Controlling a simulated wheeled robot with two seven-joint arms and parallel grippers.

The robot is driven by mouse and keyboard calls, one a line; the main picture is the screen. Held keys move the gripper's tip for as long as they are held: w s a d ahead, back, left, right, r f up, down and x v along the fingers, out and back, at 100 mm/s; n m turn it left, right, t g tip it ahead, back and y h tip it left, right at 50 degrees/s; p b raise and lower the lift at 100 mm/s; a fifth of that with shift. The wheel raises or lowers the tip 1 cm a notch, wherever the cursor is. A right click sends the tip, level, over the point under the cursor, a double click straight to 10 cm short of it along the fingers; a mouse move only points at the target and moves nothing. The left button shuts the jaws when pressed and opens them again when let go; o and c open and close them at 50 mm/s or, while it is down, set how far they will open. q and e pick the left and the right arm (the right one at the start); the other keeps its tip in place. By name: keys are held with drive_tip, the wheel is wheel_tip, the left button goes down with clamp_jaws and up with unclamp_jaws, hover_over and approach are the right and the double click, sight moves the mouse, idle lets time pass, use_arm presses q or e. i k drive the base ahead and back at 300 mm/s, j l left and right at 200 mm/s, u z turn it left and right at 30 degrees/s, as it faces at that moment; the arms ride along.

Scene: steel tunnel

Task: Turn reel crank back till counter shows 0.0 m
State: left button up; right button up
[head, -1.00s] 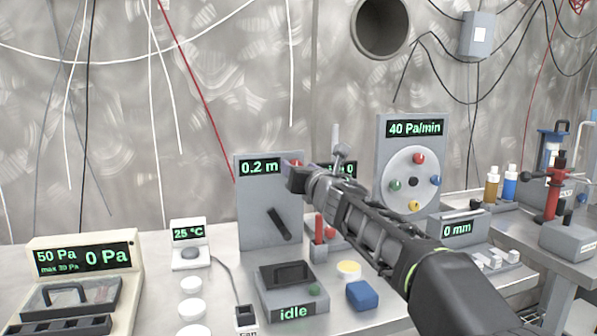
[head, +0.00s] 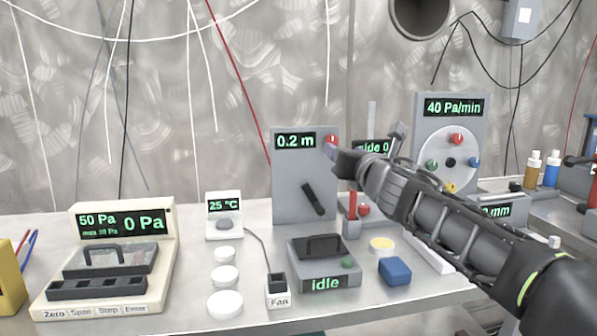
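The reel unit (head: 288,190) is an upright grey panel on the bench, left of my arm in the head view. Its counter (head: 295,141) reads 0.2 m. Its dark crank (head: 313,198) slants down to the right on the lower part of the panel. A red knob or light (head: 331,140) shows at the panel's upper right. My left gripper is not in view.
The pressure gauge box (head: 164,274) is at left. A dial panel (head: 478,107) stands behind my arm at right.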

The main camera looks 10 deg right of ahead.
sight(318, 208)
drive_tip(key=k+l, duration=0.1)
drive_tip(key=k, duration=0.85)
